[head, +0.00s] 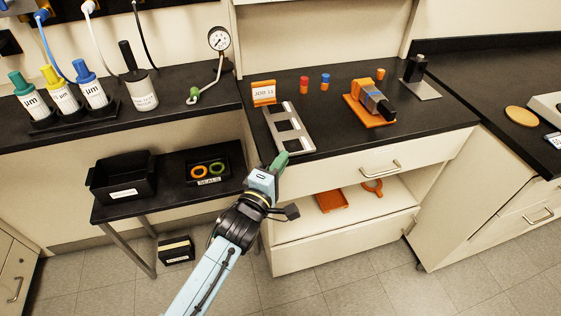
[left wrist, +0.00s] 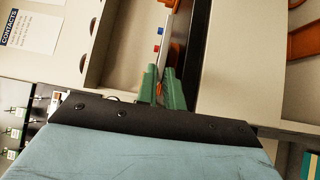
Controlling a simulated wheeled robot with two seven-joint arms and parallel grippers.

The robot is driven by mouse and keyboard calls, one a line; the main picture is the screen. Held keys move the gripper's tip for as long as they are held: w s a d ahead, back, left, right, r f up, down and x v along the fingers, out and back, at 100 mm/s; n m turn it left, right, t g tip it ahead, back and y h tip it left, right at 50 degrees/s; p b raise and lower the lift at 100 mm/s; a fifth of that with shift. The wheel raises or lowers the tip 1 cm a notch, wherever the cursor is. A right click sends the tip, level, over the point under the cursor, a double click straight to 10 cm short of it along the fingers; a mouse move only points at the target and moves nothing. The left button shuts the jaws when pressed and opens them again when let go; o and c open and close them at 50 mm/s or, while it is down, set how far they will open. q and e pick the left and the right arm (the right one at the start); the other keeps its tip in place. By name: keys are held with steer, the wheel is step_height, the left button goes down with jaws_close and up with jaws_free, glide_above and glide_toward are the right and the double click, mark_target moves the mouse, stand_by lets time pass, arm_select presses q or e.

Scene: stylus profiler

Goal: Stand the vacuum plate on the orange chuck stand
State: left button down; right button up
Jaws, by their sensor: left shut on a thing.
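The vacuum plate looks to be the pale grey flat piece with square openings (head: 286,125) at the left front of the black counter in the head view. My left gripper (head: 280,160) is at its near end, its green fingers close together. My right gripper is not in view.
Red and blue pegs (head: 325,80) are at the middle back. The open shelf below holds an orange tray (head: 331,201) and an orange ringed piece (head: 373,187). A black bin (head: 122,178) is at left.

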arm_select(q)
steer(key=shift+f, duration=0.4)
steer(key=c, duration=1.5)
jaws_free()
steer(key=shift+f, duration=0.15)
steer(key=p+v, duration=0.3)
steer(key=v, duration=0.4)
steer(key=shift+p, duration=0.35)
steer(key=shift+s, duration=0.1)
